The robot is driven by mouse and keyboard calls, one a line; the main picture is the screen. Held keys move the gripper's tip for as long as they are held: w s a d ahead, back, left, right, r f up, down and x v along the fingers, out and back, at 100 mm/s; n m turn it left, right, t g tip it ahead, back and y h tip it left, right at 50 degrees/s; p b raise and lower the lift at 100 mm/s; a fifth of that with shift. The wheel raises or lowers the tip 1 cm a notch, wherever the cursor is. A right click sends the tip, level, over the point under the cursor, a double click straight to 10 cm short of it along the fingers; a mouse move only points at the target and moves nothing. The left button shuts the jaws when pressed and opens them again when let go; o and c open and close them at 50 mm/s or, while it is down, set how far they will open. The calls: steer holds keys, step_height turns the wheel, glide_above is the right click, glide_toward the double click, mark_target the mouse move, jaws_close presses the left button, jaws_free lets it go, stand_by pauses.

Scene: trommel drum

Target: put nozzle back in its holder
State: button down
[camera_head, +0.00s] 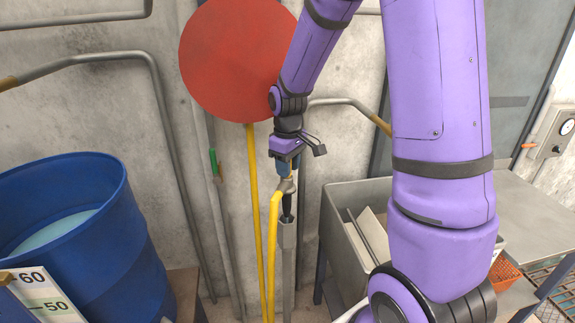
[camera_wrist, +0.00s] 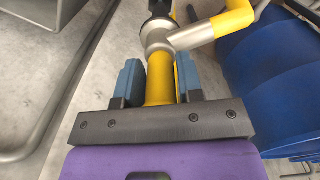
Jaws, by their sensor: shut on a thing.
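My gripper (camera_head: 287,172) is shut on the nozzle (camera_head: 287,187), which hangs upright with its black tip pointing down. The wrist view shows the nozzle's yellow grip (camera_wrist: 160,82) between the two blue fingers, with its metal body (camera_wrist: 157,36) beyond them. A yellow hose (camera_head: 273,240) leaves the nozzle's side and runs down. The grey upright post that looks like the holder (camera_head: 287,238) is directly below the nozzle. The black tip meets the post's top in the head view; I cannot tell whether it is inside. The holder's opening is hidden.
A blue drum (camera_head: 120,225) stands at left with a measuring scale in front. A large red disc (camera_head: 230,60) is behind my arm. A grey sink (camera_head: 345,235) stands close to the right of the post, with an orange basket (camera_head: 503,272) farther right. Pipes run along the wall.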

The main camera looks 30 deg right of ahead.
mark_target(288, 198)
steer(key=shift+f, duration=0.7)
stand_by(0.7)
steer(key=shift+f, duration=1.4)
steer(key=shift+f, duration=0.2)
steer(key=shift+f, duration=1.35)
steer(key=shift+f, duration=0.35)
steer(key=shift+f, duration=1.1)
steer(key=shift+f, duration=0.25)
steer(key=c, duration=0.7)
jaws_free()
